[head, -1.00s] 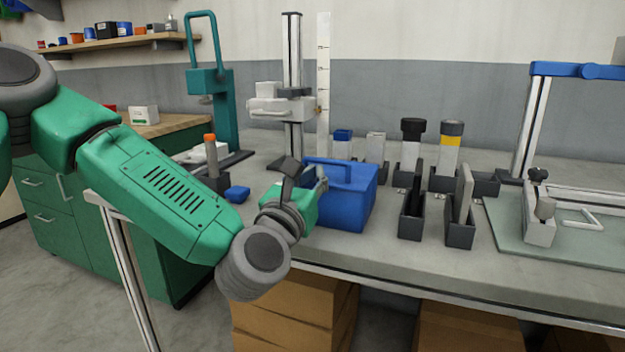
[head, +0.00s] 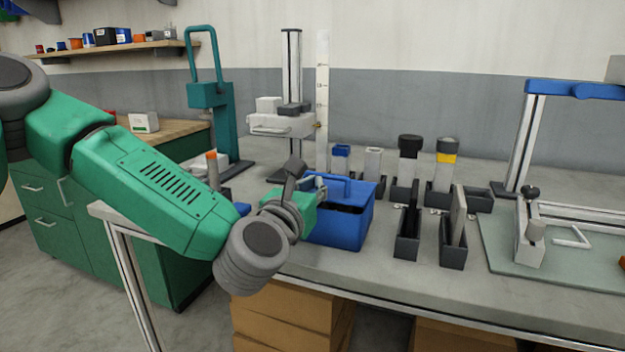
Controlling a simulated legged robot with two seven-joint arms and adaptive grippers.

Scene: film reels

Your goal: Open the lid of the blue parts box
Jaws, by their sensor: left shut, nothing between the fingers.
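The blue parts box (head: 338,232) stands on the grey bench near its front edge. A dark gap shows along its top, below the blue lid with its handle (head: 352,186), so the lid looks partly raised. How far it is tilted is hard to tell. My left gripper (head: 321,188) is at the box's left side, by the lid and handle. Its fingers are small in view and partly merge with the box; it is shut with nothing held. Whether it touches the lid I cannot tell. My right gripper is not in view.
Dark narrow holders (head: 407,235) stand close to the right of the box. Several capped containers (head: 408,165) stand behind them. A teal press (head: 212,120) and a white column stand (head: 291,75) are at the back. A pale green mat (head: 500,255) lies at right.

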